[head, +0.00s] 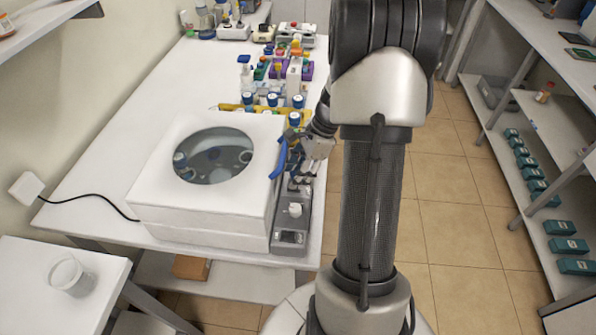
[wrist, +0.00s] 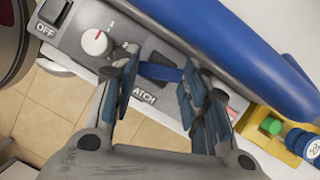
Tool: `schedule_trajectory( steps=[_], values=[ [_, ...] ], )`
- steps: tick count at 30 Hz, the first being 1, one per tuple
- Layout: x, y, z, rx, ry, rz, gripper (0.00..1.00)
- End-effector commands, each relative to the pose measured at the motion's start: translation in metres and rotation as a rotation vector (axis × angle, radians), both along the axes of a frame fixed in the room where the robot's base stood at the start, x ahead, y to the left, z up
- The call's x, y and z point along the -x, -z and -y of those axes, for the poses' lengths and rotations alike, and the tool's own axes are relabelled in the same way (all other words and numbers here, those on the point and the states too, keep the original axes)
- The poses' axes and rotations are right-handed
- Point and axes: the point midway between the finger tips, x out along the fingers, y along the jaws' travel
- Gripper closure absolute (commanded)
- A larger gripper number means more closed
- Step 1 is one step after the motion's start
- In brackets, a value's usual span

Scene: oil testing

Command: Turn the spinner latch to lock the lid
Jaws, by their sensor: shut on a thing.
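The spinner (head: 200,236) is a white box on the white table. Its lid (head: 262,135) is down and has a round dark window. A blue handle (head: 280,158) runs along the lid's right edge and crosses the top of the wrist view (wrist: 225,45). The latch (wrist: 160,72) shows as a dark grey and blue piece on the grey panel beside the word LATCH, partly hidden by my fingers. My gripper (wrist: 163,88) is shut on it, one blue-padded finger on each side. In the head view my gripper (head: 304,170) is low over the panel, right of the lid.
The grey control panel (head: 291,238) carries a white knob with a red mark (wrist: 96,42) and an OFF switch (wrist: 56,12). A yellow rack with blue-capped bottles (head: 295,119) stands just behind the spinner. A beaker (head: 70,274) stands on the near-left table.

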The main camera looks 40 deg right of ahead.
Motion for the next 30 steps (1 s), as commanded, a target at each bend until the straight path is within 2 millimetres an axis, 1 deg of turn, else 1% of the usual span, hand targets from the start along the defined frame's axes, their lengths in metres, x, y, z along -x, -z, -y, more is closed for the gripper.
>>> schedule_trajectory(
  steps=[1, 7, 11, 18, 20, 29, 30],
  values=[
    [0.0002, 0.0000, -0.0001, 0.000, 0.000, 0.000, 0.69],
    [0.0002, 0.0000, -0.0001, 0.000, 0.000, -0.001, 0.82],
    [0.0007, -0.0017, -0.0007, -0.001, 0.038, 0.000, 0.82],
    [0.0033, -0.0027, -0.0031, -0.002, 0.313, -0.001, 0.82],
    [0.0032, -0.0019, -0.0030, -0.001, 0.356, 0.000, 0.82],
    [0.0029, 0.0001, -0.0026, -0.001, 0.378, 0.000, 0.82],
    [0.0029, 0.0000, -0.0026, -0.001, 0.378, 0.000, 0.57]
  ],
)
